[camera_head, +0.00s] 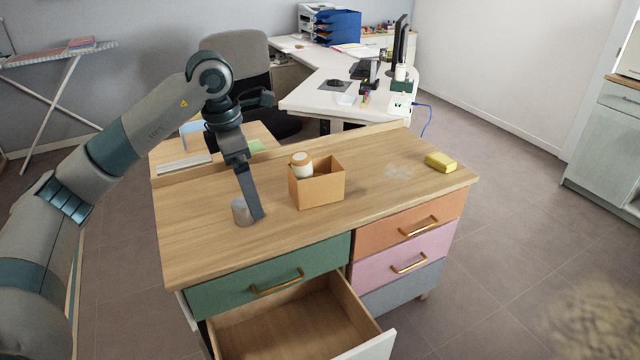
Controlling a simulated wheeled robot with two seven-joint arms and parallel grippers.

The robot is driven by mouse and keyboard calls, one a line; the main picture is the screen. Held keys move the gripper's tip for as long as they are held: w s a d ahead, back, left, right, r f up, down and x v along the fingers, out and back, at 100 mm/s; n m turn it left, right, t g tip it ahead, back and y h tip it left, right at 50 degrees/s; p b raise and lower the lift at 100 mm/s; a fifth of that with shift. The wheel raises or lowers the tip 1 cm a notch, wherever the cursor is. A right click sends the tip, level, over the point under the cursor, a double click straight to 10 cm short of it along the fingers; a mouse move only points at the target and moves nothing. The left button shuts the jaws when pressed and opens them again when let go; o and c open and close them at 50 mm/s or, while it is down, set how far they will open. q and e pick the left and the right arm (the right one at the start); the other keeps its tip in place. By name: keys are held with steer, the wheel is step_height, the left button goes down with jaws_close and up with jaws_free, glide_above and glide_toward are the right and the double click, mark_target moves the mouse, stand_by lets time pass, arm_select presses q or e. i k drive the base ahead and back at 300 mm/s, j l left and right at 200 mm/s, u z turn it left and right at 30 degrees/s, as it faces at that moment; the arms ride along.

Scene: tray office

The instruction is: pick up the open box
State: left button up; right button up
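The open box (318,192) is a small brown cardboard box standing upright on the wooden top of the drawer cabinet (240,255). A jar (301,167) with a tan lid sticks up out of its back left part; the rest of the jar is hidden by the walls. My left gripper (256,216) points down to the left of the box, apart from it. Its fingers are seen edge-on as one dark bar, so their opening is unclear. A grey cylinder (240,213) stands right beside the fingers; I cannot tell if they touch it. My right gripper is not in view.
A yellow sponge (440,162) lies at the cabinet top's right end, near a pale smudge (398,173). The green-fronted cabinet's lower drawer (285,325) is pulled out. Behind stand a chair (240,60) and a white desk (320,95). The top right of the box is clear.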

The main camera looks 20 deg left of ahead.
mark_target(327, 188)
steer(key=i, duration=0.95)
